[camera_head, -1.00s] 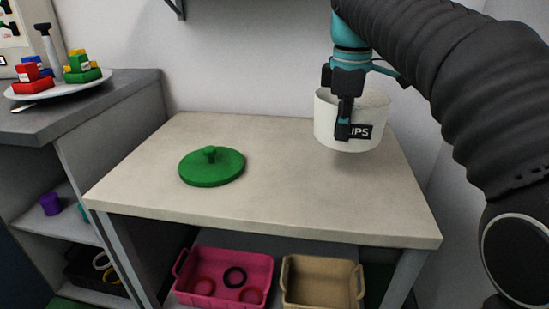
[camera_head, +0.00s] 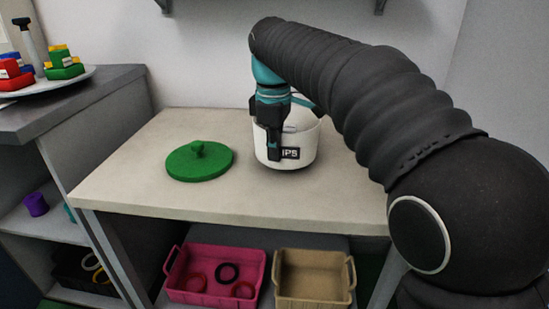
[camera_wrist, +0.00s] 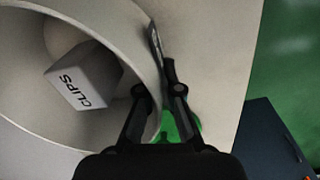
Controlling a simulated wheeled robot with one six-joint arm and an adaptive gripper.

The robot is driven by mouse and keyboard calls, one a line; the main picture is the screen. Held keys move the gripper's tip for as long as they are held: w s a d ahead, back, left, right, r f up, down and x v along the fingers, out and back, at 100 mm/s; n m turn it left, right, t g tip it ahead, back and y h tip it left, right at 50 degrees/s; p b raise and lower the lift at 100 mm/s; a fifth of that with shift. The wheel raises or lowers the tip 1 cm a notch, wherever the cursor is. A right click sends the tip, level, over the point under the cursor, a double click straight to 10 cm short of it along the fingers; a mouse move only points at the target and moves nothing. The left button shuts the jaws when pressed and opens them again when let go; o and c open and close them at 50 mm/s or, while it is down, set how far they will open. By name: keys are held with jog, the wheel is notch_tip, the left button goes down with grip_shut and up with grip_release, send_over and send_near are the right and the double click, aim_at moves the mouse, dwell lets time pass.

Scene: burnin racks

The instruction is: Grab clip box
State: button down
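A white round tub (camera_head: 300,150) with a dark label ending in "IPS" is at the back middle of the table. My gripper (camera_head: 274,155) is shut on its near wall, one finger inside and one outside. In the wrist view the tub's wall (camera_wrist: 130,50) runs between the fingers (camera_wrist: 158,90). A small pale box marked "CLIPS" (camera_wrist: 86,76) lies inside the tub. The tub looks upright. I cannot tell whether its base touches the table. A green round lid with a knob (camera_head: 199,162) lies on the table just left of the tub.
The pale table (camera_head: 130,180) is otherwise clear. Below it are a pink bin (camera_head: 213,295) with rings and a tan bin (camera_head: 313,293). A grey counter (camera_head: 100,95) at left carries a plate (camera_head: 70,82) of coloured blocks. A wall stands behind.

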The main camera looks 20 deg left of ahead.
jog(key=shift+f, duration=0.95)
jog(key=shift+f, duration=0.1)
jog(key=c, duration=1.3)
grip_release()
jog(key=shift+f, duration=0.1)
jog(key=r, duration=0.8)
jog(key=r+p, duration=0.1)
jog(key=r, duration=0.3)
jog(key=shift+s+r, duration=0.1)
jog(key=shift+s, duration=0.3)
